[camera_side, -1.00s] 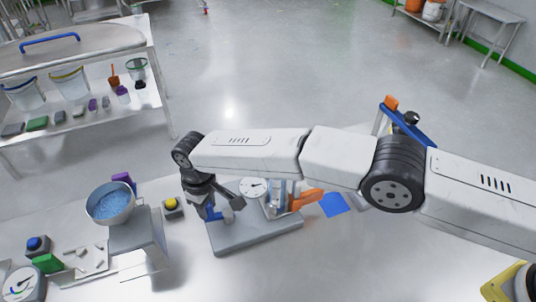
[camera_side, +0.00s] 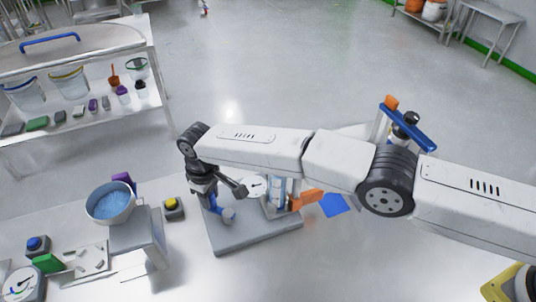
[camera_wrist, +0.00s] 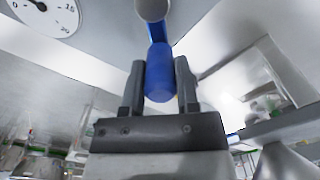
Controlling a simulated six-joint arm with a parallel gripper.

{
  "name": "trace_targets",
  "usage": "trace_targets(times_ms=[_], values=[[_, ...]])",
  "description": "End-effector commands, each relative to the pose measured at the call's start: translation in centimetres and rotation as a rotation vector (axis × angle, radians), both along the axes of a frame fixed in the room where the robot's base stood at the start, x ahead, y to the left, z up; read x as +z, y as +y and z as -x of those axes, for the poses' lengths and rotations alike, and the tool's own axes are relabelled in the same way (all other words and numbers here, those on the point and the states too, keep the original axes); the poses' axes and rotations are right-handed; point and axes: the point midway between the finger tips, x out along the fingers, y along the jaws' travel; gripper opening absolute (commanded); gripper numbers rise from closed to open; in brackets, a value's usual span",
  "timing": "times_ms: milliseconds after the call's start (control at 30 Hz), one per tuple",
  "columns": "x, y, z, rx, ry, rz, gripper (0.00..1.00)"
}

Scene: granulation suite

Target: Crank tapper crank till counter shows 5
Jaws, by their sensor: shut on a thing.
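The tapper stands on a grey base plate (camera_side: 262,234) on the bench in the side view. Its round white dial (camera_side: 254,187) faces up beside my wrist; the reading is too small to tell. My gripper (camera_wrist: 160,66) is shut on the blue crank handle (camera_wrist: 158,78), which sits between both fingers. In the side view the gripper points down at the left part of the base, and blue crank parts (camera_side: 228,215) show beside it. My wrist partly hides the crank.
A shelf table (camera_side: 80,125) with buckets stands behind left.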

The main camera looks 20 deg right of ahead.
Motion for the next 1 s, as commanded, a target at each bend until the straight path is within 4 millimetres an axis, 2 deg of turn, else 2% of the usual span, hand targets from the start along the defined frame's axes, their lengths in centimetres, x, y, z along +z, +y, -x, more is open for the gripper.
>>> trace_targets(times_ms=[233, 767, 1000], values=[[-0.1, -1.4, -0.8, -0.002, 0.008, 0.009, 0.01], [-0.2, -1.8, -1.0, -0.001, 0.006, 0.006, 0.02], [-0.2, -2.8, -1.2, -0.001, 0.007, 0.007, 0.01]])
